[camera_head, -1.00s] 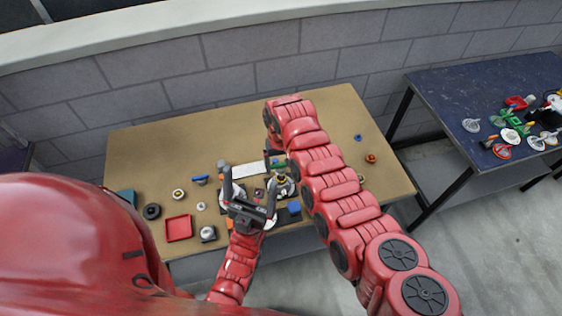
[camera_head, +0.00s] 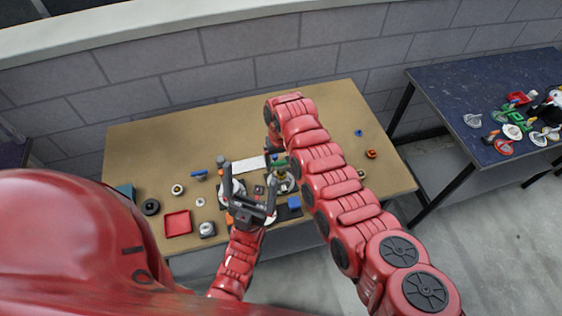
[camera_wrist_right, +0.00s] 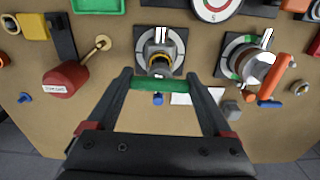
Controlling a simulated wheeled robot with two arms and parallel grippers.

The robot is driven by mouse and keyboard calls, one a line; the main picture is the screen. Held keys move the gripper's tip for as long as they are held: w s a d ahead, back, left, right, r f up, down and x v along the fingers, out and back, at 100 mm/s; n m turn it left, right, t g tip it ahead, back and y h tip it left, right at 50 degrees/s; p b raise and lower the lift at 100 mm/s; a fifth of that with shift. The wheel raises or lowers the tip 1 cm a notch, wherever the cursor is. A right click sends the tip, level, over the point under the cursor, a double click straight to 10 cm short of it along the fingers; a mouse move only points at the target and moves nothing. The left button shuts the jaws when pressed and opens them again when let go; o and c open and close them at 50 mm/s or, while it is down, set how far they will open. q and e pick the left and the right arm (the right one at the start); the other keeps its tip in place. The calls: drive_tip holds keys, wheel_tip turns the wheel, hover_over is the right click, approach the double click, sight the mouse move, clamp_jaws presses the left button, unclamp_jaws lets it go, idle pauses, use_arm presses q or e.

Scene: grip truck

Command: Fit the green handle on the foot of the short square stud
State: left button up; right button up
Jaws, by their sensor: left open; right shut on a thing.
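My right gripper (camera_wrist_right: 158,84) is shut on the green handle (camera_wrist_right: 150,85), which lies crosswise between its fingertips. Directly beyond it in the wrist view is a stud with a yellowish collar (camera_wrist_right: 158,62) on a dial plate (camera_wrist_right: 142,45); the handle appears just below the stud's foot, and I cannot tell whether they touch. The stud's square shape is too small to confirm. In the head view my right arm mostly hides this gripper, with a bit of green showing at its tip. My left gripper (camera_head: 250,180) is open and empty above the table's near middle.
A second dial (camera_wrist_right: 238,54) with a metal knob and an orange handle (camera_wrist_right: 277,77) stands beside it. A red labelled piece (camera_wrist_right: 65,80), a white sheet (camera_head: 248,167), a blue block (camera_head: 294,203) and a red tray (camera_head: 177,223) lie around. The table's far left is clear.

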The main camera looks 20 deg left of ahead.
sight(281, 165)
idle(0.7)
drive_tip(key=shift+f+b, duration=0.2)
drive_tip(key=shift+b, duration=0.2)
drive_tip(key=shift+f+b, duration=0.35)
drive_tip(key=shift+f, duration=0.25)
drive_tip(key=shift+f+b, duration=0.25)
drive_tip(key=shift+b, duration=0.2)
drive_tip(key=shift+f+b, duration=0.45)
drive_tip(key=shift+b, duration=0.1)
idle(1.0)
drive_tip(key=o, duration=1.2)
drive_tip(key=shift+r, duration=0.1)
